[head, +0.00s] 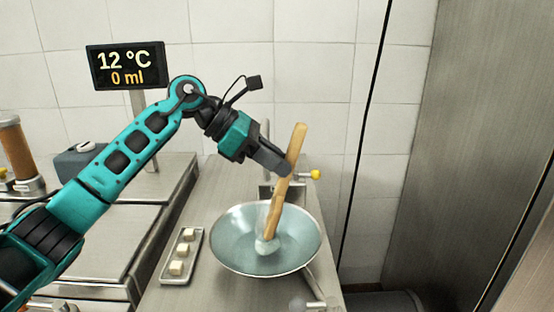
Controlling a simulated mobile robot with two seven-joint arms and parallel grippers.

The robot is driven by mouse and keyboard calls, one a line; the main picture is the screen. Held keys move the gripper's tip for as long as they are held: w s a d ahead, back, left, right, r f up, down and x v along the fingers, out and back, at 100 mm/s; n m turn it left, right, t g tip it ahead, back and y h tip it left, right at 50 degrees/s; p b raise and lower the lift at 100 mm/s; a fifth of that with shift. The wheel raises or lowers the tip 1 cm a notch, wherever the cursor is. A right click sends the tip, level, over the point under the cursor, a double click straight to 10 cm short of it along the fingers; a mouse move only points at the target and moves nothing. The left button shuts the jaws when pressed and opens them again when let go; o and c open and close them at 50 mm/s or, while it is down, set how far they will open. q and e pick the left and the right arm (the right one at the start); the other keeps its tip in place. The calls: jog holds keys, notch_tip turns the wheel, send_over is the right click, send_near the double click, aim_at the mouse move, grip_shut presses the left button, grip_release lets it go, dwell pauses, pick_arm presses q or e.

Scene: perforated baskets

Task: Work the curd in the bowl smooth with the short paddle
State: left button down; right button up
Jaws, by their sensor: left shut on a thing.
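My left gripper (280,166) is shut on the short wooden paddle (284,188), gripping it in the upper part of its handle. The paddle leans a little, with its top end up and to the right. Its lower end is down inside the wide metal bowl (313,254). A pale whitish lump, which looks like the curd (266,246), lies in the bowl at the paddle's lower end and seems to touch it. Pale bluish liquid appears to cover the bowl's inside.
A small metal tray (167,277) with white cubes lies left of the bowl. A display (126,66) reading 12 °C and 0 ml stands at the back left. A yellow-knobbed tap (315,174) is behind the bowl. A steel wall panel (450,130) stands on the right.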

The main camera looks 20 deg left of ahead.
pick_arm(q)
jog(key=shift+s+d+f, duration=0.1)
jog(key=shift+s, duration=0.45)
jog(key=shift+w, duration=0.15)
jog(key=shift+w+r+p, duration=0.25)
jog(key=shift+w+p, duration=0.1)
jog(key=shift+w, duration=0.35)
jog(key=shift+s, duration=0.1)
jog(key=shift+s+d+f+b, duration=0.15)
jog(key=shift+s+b, duration=0.25)
jog(key=shift+s, duration=0.4)
jog(key=shift+w+a+f, duration=0.1)
jog(key=shift+w+a, duration=0.05)
jog(key=shift+w, duration=0.3)
jog(key=shift+w+a+f, duration=0.1)
jog(key=shift+w+a, duration=0.05)
jog(key=shift+w, duration=0.3)
jog(key=shift+s, duration=0.15)
